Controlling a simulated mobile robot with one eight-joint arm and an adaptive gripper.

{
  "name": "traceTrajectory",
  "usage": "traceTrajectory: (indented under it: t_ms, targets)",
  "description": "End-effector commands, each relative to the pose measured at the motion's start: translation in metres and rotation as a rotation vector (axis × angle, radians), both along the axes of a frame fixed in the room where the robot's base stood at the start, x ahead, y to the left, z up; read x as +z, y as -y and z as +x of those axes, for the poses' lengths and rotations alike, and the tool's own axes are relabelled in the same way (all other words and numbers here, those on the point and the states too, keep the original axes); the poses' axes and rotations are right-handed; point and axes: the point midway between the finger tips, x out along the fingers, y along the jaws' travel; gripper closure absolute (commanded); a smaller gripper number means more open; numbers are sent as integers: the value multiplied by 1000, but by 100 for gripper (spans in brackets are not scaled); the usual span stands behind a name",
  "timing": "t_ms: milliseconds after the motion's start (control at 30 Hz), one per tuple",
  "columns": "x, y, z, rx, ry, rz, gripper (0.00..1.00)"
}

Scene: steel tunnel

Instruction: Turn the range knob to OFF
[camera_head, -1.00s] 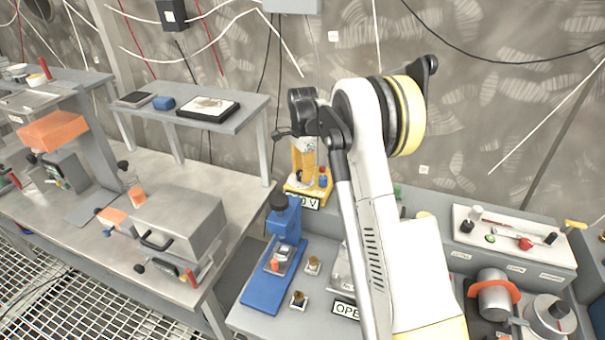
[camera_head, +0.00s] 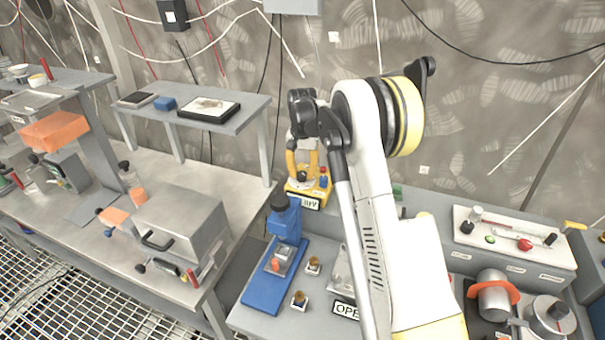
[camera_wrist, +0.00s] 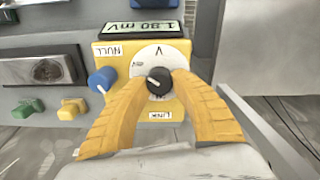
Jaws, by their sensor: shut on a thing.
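The yellow meter (camera_wrist: 172,60) faces me in the wrist view, its display reading about 1.80 mV. Its black range knob (camera_wrist: 158,80) sits on a white dial with a V above it; a small pale mark shows on the knob. The yellow fingers of my gripper (camera_wrist: 160,84) are closed on both sides of the knob. The fingers hide parts of the dial's lower sides, and I read no OFF mark. In the head view the yellow meter (camera_head: 308,192) stands on the bench, and my gripper (camera_head: 302,172) is at it.
A blue NULL knob (camera_wrist: 102,80) is left of the dial, close to my left finger. Green and yellow terminals (camera_wrist: 70,108) sit further left. In the head view a blue stand (camera_head: 286,225) is in front of the meter, and a grey box (camera_head: 180,225) is on the left bench.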

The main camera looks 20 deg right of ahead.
Motion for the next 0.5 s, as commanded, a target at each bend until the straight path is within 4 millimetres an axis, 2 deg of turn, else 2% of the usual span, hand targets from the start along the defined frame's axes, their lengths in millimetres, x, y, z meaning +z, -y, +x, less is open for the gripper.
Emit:
traceTrajectory:
  t_ms: [500]
  targets:
    - [-1,-2,0,488,-1,0,100]
